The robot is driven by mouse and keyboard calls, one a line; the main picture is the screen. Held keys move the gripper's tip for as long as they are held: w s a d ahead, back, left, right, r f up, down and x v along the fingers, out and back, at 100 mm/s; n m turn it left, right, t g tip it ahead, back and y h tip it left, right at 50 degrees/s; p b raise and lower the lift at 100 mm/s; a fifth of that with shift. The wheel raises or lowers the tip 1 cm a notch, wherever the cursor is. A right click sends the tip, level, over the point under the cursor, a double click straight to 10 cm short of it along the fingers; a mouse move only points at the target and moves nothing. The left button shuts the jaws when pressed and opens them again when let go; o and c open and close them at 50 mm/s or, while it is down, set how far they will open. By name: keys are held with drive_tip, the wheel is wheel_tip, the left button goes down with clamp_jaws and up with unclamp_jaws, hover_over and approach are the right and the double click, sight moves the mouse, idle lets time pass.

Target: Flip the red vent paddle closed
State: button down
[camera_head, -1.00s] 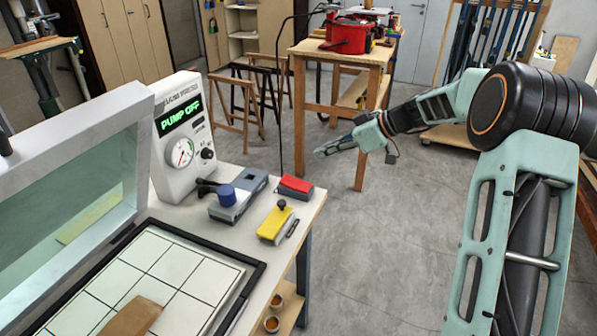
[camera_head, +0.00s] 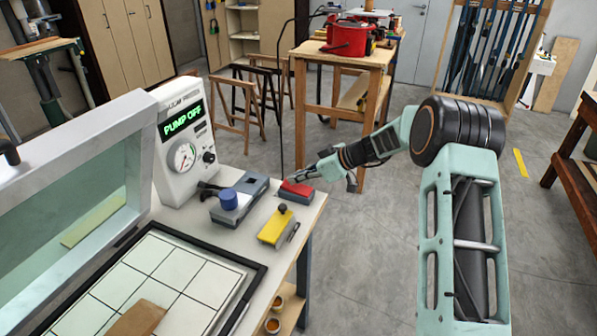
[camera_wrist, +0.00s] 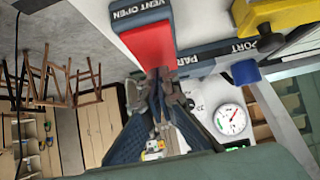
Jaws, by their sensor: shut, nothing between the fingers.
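The red vent paddle (camera_head: 297,188) sits on a small dark grey base at the far right corner of the bench. In the wrist view the red paddle (camera_wrist: 152,45) shows large, with a "VENT OPEN" label on the dark part at its outer end. My gripper (camera_head: 289,182) is shut and empty, its tips right at the paddle's far side in the head view. In the wrist view my fingertips (camera_wrist: 160,76) overlap the paddle's near end. I cannot tell whether they touch it. The fingers hide part of that end.
A yellow block (camera_head: 273,230) with a dark knob is nearer on the bench, and a grey valve with a blue knob (camera_head: 229,199) is to the left. The pump panel (camera_head: 184,140) reads "PUMP OFF". Open floor lies right of the bench.

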idle(0.3)
drive_tip(key=shift+a+f+h+b, duration=0.2)
drive_tip(key=shift+f+h+b, duration=0.2)
drive_tip(key=shift+b, duration=0.05)
drive_tip(key=shift+d, duration=0.25)
drive_tip(key=shift+s+d+b, duration=0.3)
drive_tip(key=shift+d+b, duration=0.3)
drive_tip(key=shift+b, duration=0.15)
